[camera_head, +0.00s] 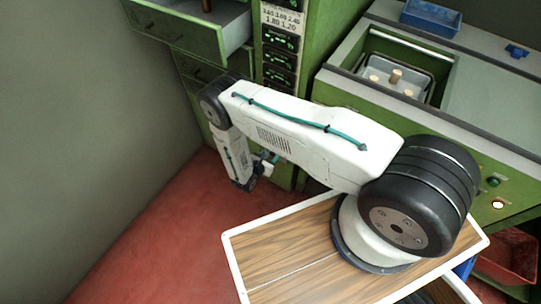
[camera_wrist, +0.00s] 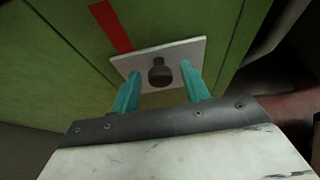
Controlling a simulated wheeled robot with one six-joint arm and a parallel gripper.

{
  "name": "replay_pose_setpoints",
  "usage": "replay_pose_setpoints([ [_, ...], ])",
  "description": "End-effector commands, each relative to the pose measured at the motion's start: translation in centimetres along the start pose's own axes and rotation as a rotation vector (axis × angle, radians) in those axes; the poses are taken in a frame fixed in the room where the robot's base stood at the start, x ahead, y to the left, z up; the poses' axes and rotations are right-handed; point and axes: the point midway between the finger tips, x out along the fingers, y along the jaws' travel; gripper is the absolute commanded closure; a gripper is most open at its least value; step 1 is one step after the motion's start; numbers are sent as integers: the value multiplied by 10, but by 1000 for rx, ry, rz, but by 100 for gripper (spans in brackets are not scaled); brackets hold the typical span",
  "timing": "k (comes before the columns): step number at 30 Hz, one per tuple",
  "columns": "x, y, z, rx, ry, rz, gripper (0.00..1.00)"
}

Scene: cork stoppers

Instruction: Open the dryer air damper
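In the wrist view, a pale plate (camera_wrist: 190,52) with a dark round knob (camera_wrist: 159,73) sits on a green panel; it looks like the air damper. A red stripe (camera_wrist: 110,26) runs on the panel up from the plate's edge. My gripper (camera_wrist: 159,82) is open, its two teal fingers left and right of the knob with gaps on both sides. Both fingertips overlap the plate in the picture; I cannot tell whether they touch it. In the head view my gripper (camera_head: 266,164) is low beside the green cabinet, and the plate and knob are hidden there.
The green cabinet (camera_head: 309,30) has lit displays and an open drawer (camera_head: 185,36) at upper left. A bench at right holds a grey tray (camera_head: 419,79) with corks and a blue bin (camera_head: 431,17). A red bin (camera_head: 512,255) stands at lower right. The red floor at left is clear.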

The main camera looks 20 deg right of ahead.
Motion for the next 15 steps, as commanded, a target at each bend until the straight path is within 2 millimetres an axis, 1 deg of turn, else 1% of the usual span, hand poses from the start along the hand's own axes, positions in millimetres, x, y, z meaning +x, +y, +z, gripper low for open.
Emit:
replay_pose_setpoints([
  [1, 0, 0, 0, 0, 0, 0, 69],
  [4, 0, 0, 0, 0, 0, 0, 97],
  [5, 0, 0, 0, 0, 0, 0, 100],
  [8, -1, 0, 1, 0, 0, 0, 100],
  [10, -3, 1, 6, 0, 0, 0, 100],
  [15, -15, 2, 35, 0, -1, 1, 100],
])
